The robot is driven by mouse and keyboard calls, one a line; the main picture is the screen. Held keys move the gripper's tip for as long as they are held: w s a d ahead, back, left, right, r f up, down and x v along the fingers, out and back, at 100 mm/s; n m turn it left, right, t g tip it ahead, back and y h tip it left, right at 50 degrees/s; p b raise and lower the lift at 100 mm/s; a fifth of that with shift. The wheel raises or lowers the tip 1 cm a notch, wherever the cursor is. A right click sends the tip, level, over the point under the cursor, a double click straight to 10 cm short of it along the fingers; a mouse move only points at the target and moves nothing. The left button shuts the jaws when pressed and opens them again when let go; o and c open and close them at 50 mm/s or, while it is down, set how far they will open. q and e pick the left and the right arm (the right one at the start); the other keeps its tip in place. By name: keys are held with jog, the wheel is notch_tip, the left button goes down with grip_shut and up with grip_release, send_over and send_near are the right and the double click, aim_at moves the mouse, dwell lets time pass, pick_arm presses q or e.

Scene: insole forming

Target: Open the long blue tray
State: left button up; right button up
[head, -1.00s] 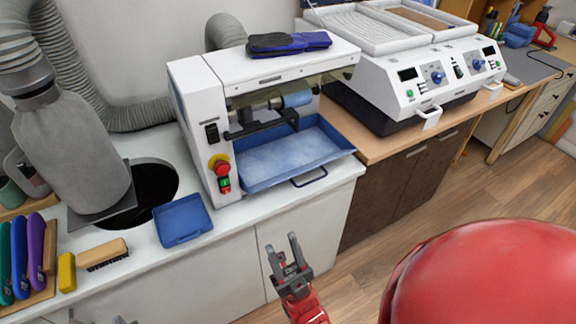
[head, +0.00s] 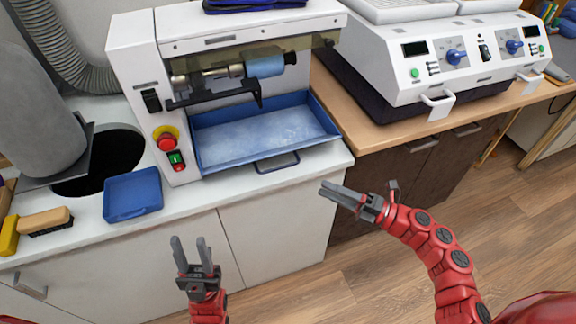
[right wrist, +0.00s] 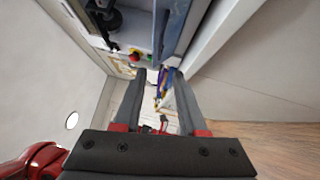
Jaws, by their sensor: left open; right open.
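The long blue tray (head: 262,137) sits in the base of the white machine on the counter. Its dark loop handle (head: 277,162) sticks out at the front, over the counter edge. My left gripper (head: 190,243) is open and empty, in front of the cabinet doors and below the counter. My right gripper (head: 328,190) is open and empty, pointing left, below and right of the handle and apart from it. In the right wrist view its two fingers (right wrist: 155,75) are spread, and the blue tray's side (right wrist: 177,25) shows above them.
A small blue tray (head: 133,193) lies on the counter left of the machine (head: 150,70), near a brush (head: 45,221) and a dark round hole. A white double unit (head: 440,60) stands on the wooden counter at right. Floor is clear in front.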

aim_at(278, 169)
jog(key=p+x, duration=0.1)
jog(key=x, duration=0.5)
jog(key=p+x, duration=0.1)
jog(key=x, duration=0.6)
jog(key=shift+s+r+p, duration=0.1)
jog(key=shift+r+p, duration=0.15)
jog(key=shift+p, duration=0.15)
jog(key=shift+x, duration=0.8)
jog(key=shift+f, duration=0.2)
grip_shut()
